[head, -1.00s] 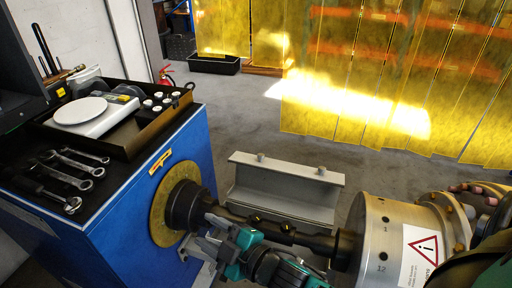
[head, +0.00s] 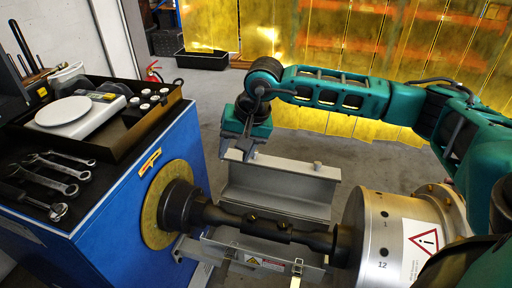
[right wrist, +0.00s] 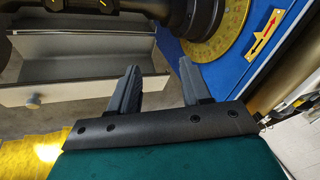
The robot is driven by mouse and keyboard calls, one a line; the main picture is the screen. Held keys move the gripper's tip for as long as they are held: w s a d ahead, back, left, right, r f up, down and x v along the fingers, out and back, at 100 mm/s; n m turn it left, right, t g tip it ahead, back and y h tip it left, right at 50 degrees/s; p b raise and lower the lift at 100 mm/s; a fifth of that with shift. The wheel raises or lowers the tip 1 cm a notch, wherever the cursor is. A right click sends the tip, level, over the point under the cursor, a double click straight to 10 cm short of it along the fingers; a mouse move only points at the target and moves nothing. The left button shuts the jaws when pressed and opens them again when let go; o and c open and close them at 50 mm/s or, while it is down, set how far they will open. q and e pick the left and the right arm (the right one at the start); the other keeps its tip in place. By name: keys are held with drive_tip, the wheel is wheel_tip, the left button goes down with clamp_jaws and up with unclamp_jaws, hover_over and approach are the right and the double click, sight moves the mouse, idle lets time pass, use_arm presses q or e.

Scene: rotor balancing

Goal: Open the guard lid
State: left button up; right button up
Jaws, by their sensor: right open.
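The guard lid (head: 285,187) is a grey trough-shaped cover with knobs on its upper edge. It stands swung back behind the dark shaft (head: 268,228), leaving the shaft uncovered. It also shows at the left of the right wrist view (right wrist: 85,72). My right gripper (head: 240,148) reaches over from the right and hangs at the lid's far left corner. My left gripper is not seen.
A lower guard box (head: 262,262) with latches and a warning label lies in front of the shaft. A blue cabinet (head: 120,215) with a yellow disc (head: 160,200) stands left, carrying a tray and wrenches. A metal drum (head: 385,235) is at the right.

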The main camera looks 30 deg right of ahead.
sight(256, 152)
drive_tip(key=w+d+r+n+h, duration=0.1)
drive_tip(key=w+d+r+h, duration=0.15)
drive_tip(key=d, duration=0.55)
drive_tip(key=shift+t+h, duration=0.5)
drive_tip(key=shift+h, duration=0.05)
drive_tip(key=x, duration=1.1)
drive_tip(key=shift+d+f, duration=0.1)
drive_tip(key=shift+f, duration=0.35)
clamp_jaws()
